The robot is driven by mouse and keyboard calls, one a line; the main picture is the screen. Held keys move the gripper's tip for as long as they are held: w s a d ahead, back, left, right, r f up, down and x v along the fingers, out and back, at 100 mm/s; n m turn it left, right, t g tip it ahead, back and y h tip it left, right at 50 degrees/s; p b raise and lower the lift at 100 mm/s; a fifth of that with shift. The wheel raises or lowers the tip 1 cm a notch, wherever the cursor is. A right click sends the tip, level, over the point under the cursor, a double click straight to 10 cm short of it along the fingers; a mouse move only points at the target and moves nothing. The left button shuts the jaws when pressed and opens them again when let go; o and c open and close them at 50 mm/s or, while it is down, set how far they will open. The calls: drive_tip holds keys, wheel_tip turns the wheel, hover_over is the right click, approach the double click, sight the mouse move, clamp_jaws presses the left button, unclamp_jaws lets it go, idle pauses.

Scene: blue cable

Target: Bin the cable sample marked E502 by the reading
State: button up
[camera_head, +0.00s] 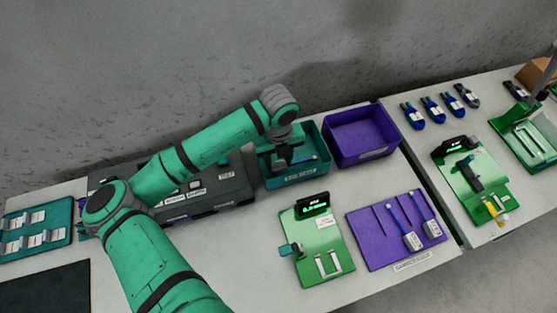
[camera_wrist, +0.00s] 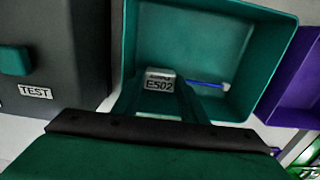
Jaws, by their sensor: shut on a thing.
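The cable sample marked E502 (camera_wrist: 158,86) has a pale labelled block, with its thin blue cable running to the right in the wrist view. My gripper (camera_head: 287,161) is shut on the block and is over the teal bin (camera_head: 296,181). In the wrist view the sample shows against the bin's inside (camera_wrist: 258,30); I cannot tell whether it touches the floor. The purple bin (camera_head: 361,137) stands to the right of the teal one. A green tester (camera_head: 318,243) with a small lit display, too small to read, lies in front.
A purple tray (camera_head: 375,243) holds two more cable samples (camera_head: 412,240). A dark case (camera_head: 221,187) stands left of the teal bin. A second table at the right carries several blue tools (camera_head: 432,109) and another green fixture (camera_head: 475,180). A teal rack (camera_head: 40,228) lies far left.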

sight(278, 164)
drive_tip(key=shift+f, duration=1.55)
idle(1.0)
drive_tip(key=o, duration=1.3)
drive_tip(key=shift+c, duration=0.2)
drive_tip(key=shift+r, duration=0.1)
wheel_tip(278, 164, up, 12)
idle(0.5)
idle(0.5)
